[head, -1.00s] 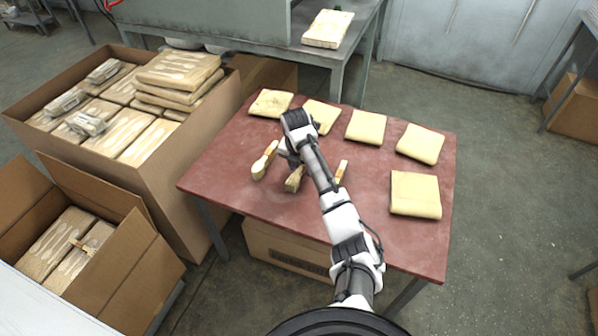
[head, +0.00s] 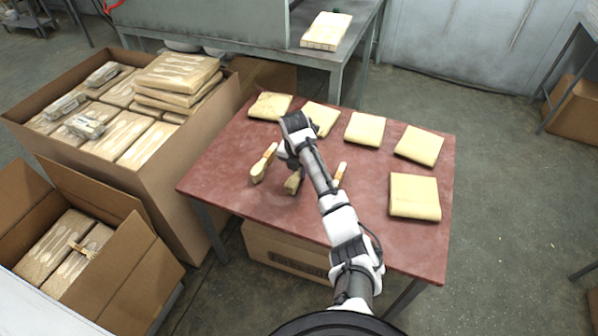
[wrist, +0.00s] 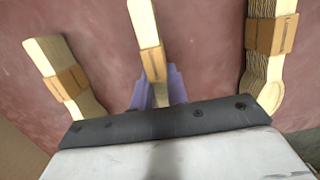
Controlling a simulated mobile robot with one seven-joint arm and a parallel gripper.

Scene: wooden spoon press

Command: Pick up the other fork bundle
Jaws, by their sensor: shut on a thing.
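Three banded bundles of wooden cutlery lie on the red table (head: 375,210). They are a left bundle (head: 263,163), a middle bundle (head: 292,183) and a right bundle (head: 340,174), partly behind my arm. In the wrist view the middle bundle (wrist: 147,40) runs between the purple fingers of my gripper (wrist: 158,88), which is shut on it. The bundles on either side, at left (wrist: 62,75) and right (wrist: 270,40), are apart from the fingers. I cannot tell from these views which bundles are forks. Whether the held bundle still touches the table is unclear.
Several yellowish packs (head: 414,196) lie along the table's back and right side. A large box (head: 160,200) of packed utensils stands left of the table. A smaller open box (head: 118,285) at lower left holds packs with a bundle (head: 82,250) on top. The table's front is mostly clear.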

